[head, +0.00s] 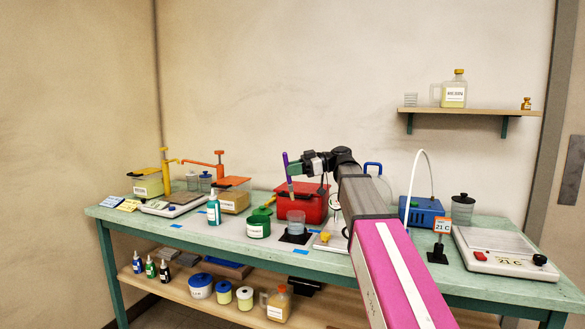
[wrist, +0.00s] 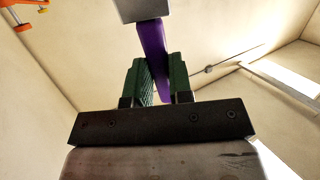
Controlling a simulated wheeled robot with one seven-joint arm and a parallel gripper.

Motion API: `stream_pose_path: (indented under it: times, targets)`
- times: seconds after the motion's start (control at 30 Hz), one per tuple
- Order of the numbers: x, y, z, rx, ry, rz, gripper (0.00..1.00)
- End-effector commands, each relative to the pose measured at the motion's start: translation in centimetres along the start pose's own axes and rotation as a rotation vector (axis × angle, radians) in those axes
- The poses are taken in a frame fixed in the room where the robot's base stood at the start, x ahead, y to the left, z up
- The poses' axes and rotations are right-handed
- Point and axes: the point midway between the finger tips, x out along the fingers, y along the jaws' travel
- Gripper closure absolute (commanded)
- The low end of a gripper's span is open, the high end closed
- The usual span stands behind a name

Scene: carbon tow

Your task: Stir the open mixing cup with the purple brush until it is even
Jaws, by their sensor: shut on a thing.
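The purple brush (head: 286,168) is upright in my gripper (head: 291,164), its lower end hanging above the mixing cup. In the wrist view the purple handle (wrist: 153,50) stands between the two green fingers of my gripper (wrist: 160,82), which is shut on it. The open mixing cup (head: 296,222) is clear, with bluish contents, and stands on a dark square pad (head: 295,238) on the bench. The brush tip looks apart from the cup's rim, above it. How even the contents are cannot be told.
A red box (head: 312,208) stands right behind the cup. A green-lidded tub (head: 258,226) and a teal bottle (head: 213,208) stand to its left. A blue device (head: 421,212) and a hotplate (head: 505,258) are on the right of the green bench (head: 180,239). A shelf (head: 470,111) hangs above.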

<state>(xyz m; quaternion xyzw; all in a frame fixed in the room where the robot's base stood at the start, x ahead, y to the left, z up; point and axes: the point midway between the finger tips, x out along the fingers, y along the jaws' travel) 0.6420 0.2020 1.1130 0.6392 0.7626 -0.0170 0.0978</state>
Motion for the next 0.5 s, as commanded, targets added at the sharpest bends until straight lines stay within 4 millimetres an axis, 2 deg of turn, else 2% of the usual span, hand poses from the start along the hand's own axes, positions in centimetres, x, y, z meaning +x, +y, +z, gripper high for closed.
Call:
stream_pose_path:
  times: [0.5]
  targets:
    - [0.0, 0.0, 3.5, 0.001, -0.001, 0.0, 1.0]
